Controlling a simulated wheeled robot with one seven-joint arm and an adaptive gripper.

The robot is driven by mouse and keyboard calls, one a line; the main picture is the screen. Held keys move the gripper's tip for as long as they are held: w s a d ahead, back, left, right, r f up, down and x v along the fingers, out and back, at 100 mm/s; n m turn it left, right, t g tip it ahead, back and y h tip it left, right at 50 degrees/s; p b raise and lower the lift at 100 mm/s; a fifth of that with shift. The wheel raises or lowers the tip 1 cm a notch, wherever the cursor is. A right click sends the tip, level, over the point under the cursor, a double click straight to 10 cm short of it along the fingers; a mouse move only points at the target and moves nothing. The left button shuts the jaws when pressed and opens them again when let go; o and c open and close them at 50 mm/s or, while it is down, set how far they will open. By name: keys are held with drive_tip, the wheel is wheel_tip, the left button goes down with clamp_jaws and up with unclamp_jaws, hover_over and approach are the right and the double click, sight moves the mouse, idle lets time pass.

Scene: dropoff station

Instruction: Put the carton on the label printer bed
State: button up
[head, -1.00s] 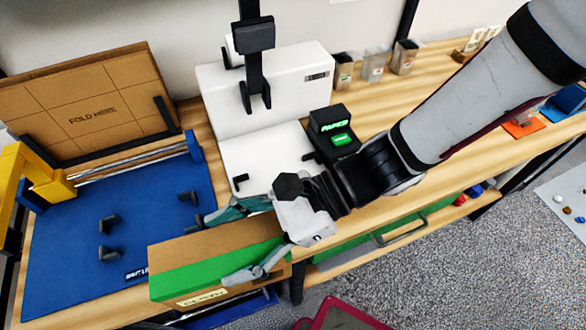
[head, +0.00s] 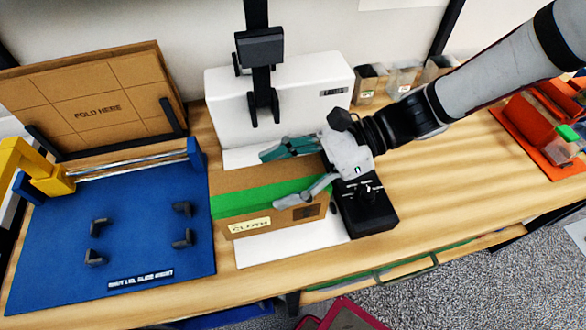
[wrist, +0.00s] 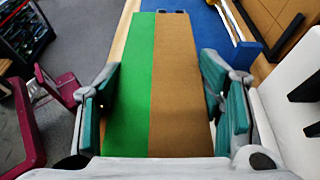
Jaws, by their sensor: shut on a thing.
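The carton (head: 262,220) is a brown box with a green band and a "CLOTH" label on its front. In the head view it is over the white label printer bed (head: 290,246), in front of the white printer body (head: 226,112). I cannot tell whether its underside touches the bed. My gripper (head: 290,172) is shut on the carton's right end, one finger on the near side and one on the far side. In the wrist view the carton (wrist: 178,85) runs away between the two teal-padded fingers (wrist: 168,98).
A blue mat (head: 140,245) with dark corner stops lies to the left, beside a brown "FOLD HERE" board (head: 95,100). A black device (head: 368,212) stands right of the carton, partly under my gripper. Small bins (head: 402,82) stand at the back right. Bare wood (head: 450,190) lies to the right.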

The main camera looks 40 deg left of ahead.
sight(296, 158)
drive_tip(key=w, duration=0.2)
drive_tip(key=w+a, duration=0.1)
drive_tip(key=shift+w+a+f, duration=0.1)
drive_tip(key=shift+w+f, duration=0.15)
drive_tip(key=shift+w, duration=0.15)
drive_tip(key=shift+f, duration=1.7)
drive_tip(key=o, duration=1.6)
drive_tip(key=shift+f, duration=0.1)
drive_tip(key=shift+w, duration=0.1)
drive_tip(key=b+v, duration=0.1)
drive_tip(key=v, duration=1.1)
